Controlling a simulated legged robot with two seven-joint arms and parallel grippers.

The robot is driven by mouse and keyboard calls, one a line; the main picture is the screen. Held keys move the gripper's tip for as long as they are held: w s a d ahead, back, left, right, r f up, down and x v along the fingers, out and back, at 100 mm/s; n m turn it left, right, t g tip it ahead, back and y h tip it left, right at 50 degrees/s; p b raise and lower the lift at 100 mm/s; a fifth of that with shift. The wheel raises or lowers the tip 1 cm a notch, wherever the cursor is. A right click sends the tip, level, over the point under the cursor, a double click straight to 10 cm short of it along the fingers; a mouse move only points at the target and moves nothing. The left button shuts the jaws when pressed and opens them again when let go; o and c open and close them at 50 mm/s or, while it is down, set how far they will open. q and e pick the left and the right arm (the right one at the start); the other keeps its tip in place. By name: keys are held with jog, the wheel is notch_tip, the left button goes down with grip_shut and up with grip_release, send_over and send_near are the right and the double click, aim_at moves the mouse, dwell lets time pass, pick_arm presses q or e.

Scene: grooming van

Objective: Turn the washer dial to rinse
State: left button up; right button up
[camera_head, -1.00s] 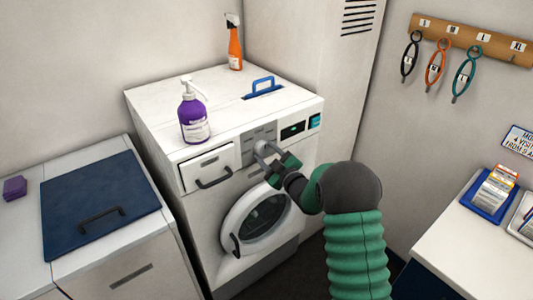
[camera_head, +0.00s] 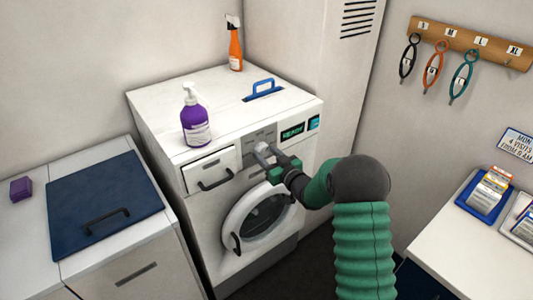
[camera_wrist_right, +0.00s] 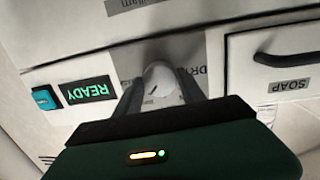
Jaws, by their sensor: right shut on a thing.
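The white washer (camera_head: 228,85) stands against the back wall with its round door closed. Its dial (camera_wrist_right: 160,82) is a pale knob with a dark pointer mark, on a grey panel. My right gripper (camera_head: 262,151) is at this panel, and its fingers are shut on the dial, one on each side. In the right wrist view the gripper (camera_wrist_right: 160,88) covers part of the panel. Only a piece of the panel lettering, "DR", shows; I cannot tell which setting the dial points at. The display (camera_wrist_right: 88,91) reads READY. My left gripper is not in view.
A soap drawer (camera_head: 210,170) is left of the dial. A purple pump bottle (camera_head: 195,125) and an orange spray bottle (camera_head: 235,50) stand on the washer. A cabinet with a blue lid (camera_head: 105,195) is at left, a white counter (camera_head: 455,245) at right.

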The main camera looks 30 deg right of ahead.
dwell(0.5)
jog(key=o, duration=1.4)
jog(key=shift+c, duration=0.2)
jog(key=shift+s, duration=0.1)
jog(key=s+r, duration=0.1)
jog(key=s, duration=1.5)
jog(key=shift+s+r+b, duration=0.2)
jog(key=shift+s+b, duration=0.05)
jog(key=shift+b, duration=0.2)
